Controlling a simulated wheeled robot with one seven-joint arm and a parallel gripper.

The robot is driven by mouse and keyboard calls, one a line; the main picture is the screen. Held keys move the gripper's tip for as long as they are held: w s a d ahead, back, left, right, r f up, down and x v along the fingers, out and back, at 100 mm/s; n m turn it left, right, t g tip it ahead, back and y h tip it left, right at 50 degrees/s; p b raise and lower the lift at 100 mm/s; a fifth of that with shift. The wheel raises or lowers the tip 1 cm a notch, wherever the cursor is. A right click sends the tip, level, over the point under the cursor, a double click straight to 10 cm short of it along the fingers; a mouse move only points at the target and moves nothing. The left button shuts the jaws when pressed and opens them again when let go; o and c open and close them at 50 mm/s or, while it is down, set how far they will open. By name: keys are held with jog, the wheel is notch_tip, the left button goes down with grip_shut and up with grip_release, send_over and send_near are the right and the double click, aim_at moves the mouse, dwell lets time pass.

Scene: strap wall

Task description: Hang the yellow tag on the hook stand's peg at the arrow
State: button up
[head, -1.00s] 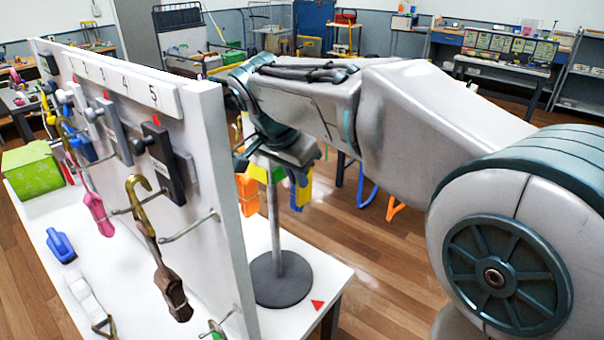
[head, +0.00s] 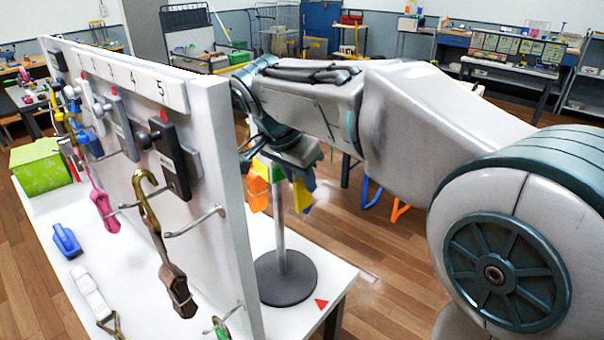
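The hook stand (head: 280,225) has a grey post and a round dark base on the white table, right of the strap wall. Its top and pegs are mostly hidden behind my gripper and the wall edge. A red arrow (head: 321,303) lies on the table at the base's right. The yellow tag (head: 302,196) shows tilted just below my gripper (head: 300,170), right of the post. A blue piece (head: 310,182) overlaps its edge. An orange tag (head: 258,193) hangs left of the post. The fingers are small and partly hidden, so their grip on the yellow tag is unclear.
The white strap wall (head: 225,170) stands close left of the stand, with numbered clips, hooks and hanging straps, one brown (head: 170,275). A green box (head: 40,167) and a blue clip (head: 64,241) are on the table's left.

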jog(key=shift+w, duration=0.1)
jog(key=shift+r, duration=0.45)
jog(key=v, duration=0.6)
jog(key=s+d+f+n+y, duration=0.2)
jog(key=s+d+f+n, duration=0.5)
jog(key=s+d+f, duration=0.9)
notch_tip(320, 180, down, 3)
jog(key=shift+s+d+r+n+g+y, duration=0.1)
jog(key=shift+s+d+n+g+y, duration=0.2)
jog(key=shift+d, duration=0.7)
jog(key=shift+o, duration=0.3)
